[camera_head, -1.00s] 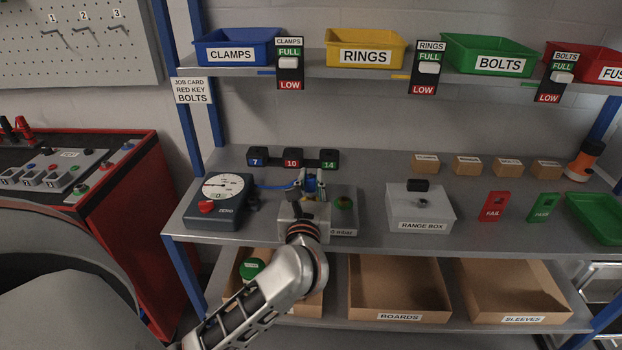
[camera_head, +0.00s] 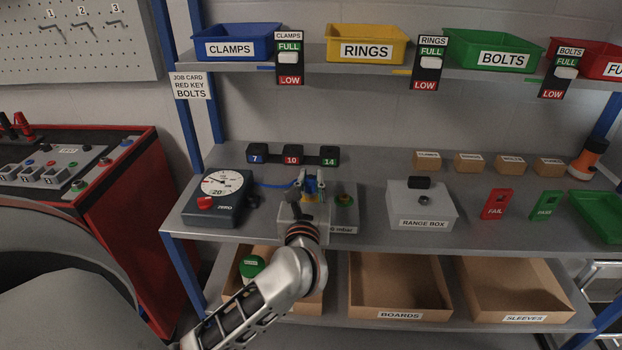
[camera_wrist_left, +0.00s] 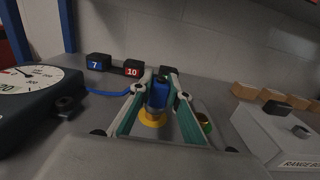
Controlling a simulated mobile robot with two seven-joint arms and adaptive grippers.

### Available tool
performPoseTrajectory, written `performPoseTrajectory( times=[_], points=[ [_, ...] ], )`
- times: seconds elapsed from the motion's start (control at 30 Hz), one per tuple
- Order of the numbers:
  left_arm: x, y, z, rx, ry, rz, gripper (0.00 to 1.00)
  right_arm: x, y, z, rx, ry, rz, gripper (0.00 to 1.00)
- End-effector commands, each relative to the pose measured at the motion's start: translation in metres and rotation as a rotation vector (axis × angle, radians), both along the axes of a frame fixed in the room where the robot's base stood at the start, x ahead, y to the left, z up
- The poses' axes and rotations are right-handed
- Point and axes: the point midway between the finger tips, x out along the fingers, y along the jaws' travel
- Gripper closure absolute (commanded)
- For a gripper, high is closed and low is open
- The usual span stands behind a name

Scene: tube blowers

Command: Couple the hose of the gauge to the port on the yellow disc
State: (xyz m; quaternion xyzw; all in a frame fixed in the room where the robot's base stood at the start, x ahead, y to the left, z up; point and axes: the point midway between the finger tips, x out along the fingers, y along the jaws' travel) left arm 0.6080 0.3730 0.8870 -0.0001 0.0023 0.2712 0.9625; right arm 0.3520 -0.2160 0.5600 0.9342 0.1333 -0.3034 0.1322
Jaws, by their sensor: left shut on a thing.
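The gauge (camera_head: 219,198) is a dark box with a white dial on the left of the middle shelf. Its thin blue hose (camera_head: 272,185) runs right to my left gripper (camera_head: 311,182). In the left wrist view the hose (camera_wrist_left: 107,92) reaches the fingers, and my left gripper (camera_wrist_left: 156,84) is shut on the blue hose end (camera_wrist_left: 159,95). The hose end stands upright over the yellow disc (camera_wrist_left: 152,119); they look in contact, but the port itself is hidden beneath it. My right gripper is not in view.
Numbered black blocks (camera_head: 293,156) stand behind the gripper. Bins line the upper shelf, and open cartons the lower one.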

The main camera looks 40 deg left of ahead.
Motion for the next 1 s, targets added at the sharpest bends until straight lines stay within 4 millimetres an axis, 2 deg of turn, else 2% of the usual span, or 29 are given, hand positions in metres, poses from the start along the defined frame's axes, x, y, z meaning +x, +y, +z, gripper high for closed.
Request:
performPoseTrajectory(
  times=[0.13,0.17,0.23,0.67,0.77,1.0],
  points=[
    [0.0,0.0,0.003,0.002,-0.005,0.0,1.0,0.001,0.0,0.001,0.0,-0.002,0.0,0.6],
    [0.0,0.0,0.003,0.001,-0.006,0.0,0.81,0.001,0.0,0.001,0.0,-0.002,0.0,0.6],
    [0.0,0.0,0.004,0.001,-0.006,0.0,0.64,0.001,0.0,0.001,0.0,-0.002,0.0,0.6],
    [-0.004,-0.003,0.001,-0.001,-0.003,-0.001,0.64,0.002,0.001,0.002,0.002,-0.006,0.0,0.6],
    [-0.014,-0.01,0.001,-0.002,-0.002,-0.002,0.64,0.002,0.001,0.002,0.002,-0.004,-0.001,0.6],
    [-0.056,-0.034,0.001,-0.003,-0.001,-0.002,0.64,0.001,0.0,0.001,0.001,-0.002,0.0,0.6]
  ],
)
